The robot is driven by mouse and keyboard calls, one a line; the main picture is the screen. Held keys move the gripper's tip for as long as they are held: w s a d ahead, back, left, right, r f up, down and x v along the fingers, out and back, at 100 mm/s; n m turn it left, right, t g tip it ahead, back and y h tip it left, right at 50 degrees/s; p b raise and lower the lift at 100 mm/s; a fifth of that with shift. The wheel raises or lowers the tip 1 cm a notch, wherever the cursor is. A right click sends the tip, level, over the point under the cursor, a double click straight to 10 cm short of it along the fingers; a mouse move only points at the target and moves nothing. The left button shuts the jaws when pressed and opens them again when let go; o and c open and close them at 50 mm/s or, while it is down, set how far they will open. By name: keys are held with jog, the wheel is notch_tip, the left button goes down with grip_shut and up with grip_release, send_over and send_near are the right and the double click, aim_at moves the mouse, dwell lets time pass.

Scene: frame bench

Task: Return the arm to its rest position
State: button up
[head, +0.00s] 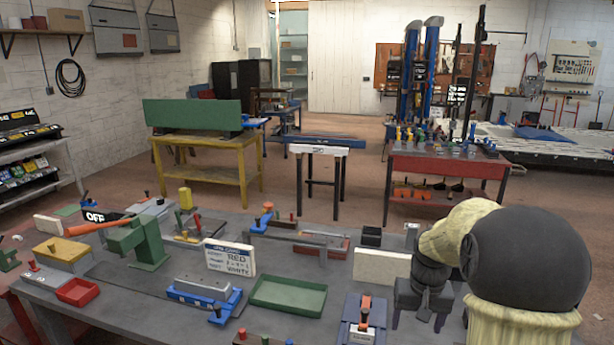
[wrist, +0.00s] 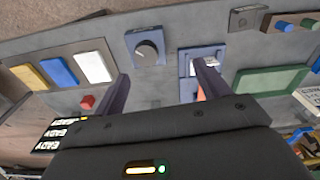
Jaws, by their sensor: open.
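My arm is cream and dark grey and comes in from the right of the head view. My gripper (head: 419,316) is over the front right part of the grey bench (head: 330,262). In the wrist view my gripper (wrist: 162,72) shows two dark fingers spread apart, with nothing held between them. The bench top lies beyond the fingertips. A grey-blue box with a round dark knob (wrist: 148,52) shows between the fingers. A blue fixture (wrist: 187,62) is partly hidden behind the right finger.
A fixture with an orange-handled clamp (head: 362,318) lies left of my gripper. A white board (head: 382,267) stands behind it. A green tray (head: 288,296), a lettered sign (head: 229,258) and a green vise-like block (head: 145,242) are further left. Open floor lies behind the bench.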

jog(key=s+a+f+n+t, duration=0.1)
jog(key=s+a+f+n, duration=0.1)
jog(key=s+a, duration=0.8)
jog(key=s+f, duration=0.1)
jog(key=s, duration=0.4)
jog(key=shift+s+a+t, duration=0.15)
jog(key=shift+t, duration=0.25)
